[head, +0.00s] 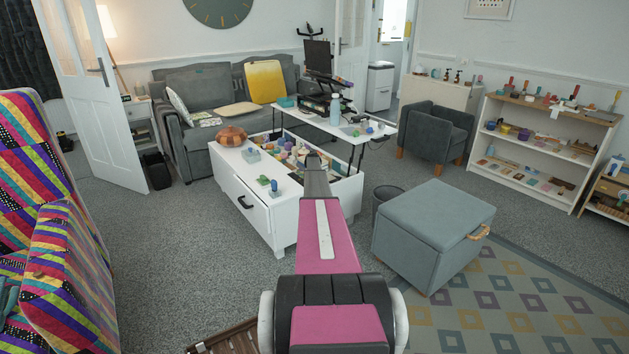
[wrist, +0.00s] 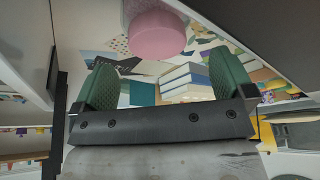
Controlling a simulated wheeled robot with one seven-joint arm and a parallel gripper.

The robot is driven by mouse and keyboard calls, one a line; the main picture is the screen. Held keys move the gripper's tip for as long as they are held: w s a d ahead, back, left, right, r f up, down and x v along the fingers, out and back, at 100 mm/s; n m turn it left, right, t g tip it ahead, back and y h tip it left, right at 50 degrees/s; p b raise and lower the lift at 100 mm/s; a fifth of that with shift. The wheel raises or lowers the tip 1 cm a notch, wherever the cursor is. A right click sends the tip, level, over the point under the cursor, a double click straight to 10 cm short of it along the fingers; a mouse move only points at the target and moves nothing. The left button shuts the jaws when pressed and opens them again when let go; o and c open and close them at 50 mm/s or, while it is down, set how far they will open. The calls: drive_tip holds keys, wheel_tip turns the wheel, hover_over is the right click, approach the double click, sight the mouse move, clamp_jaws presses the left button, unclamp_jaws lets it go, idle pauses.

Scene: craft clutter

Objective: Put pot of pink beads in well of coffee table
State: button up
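The coffee table (head: 242,200) is white, with its top raised on a metal frame and its open well (head: 345,187) crowded with small things. My arm reaches over the well in the head view, and my gripper (head: 313,160) is at its near part. In the wrist view my gripper (wrist: 165,65) has its two green pads wide apart with nothing gripped between them. A round pink pot (wrist: 157,36), which looks like the pot of pink beads, is just beyond the fingertips. I cannot tell what it rests on. I cannot pick it out in the head view.
The raised tabletop (head: 368,134) holds a bottle (head: 336,110) and small items. An orange-brown pot (head: 231,135) stands on the table's fixed left part. Books or boxes (wrist: 185,80) lie beyond the pads.

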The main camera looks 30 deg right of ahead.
drive_tip(key=shift+f, duration=0.2)
drive_tip(key=shift+r, duration=0.25)
drive_tip(key=v, duration=1.2)
drive_tip(key=shift+r, duration=0.4)
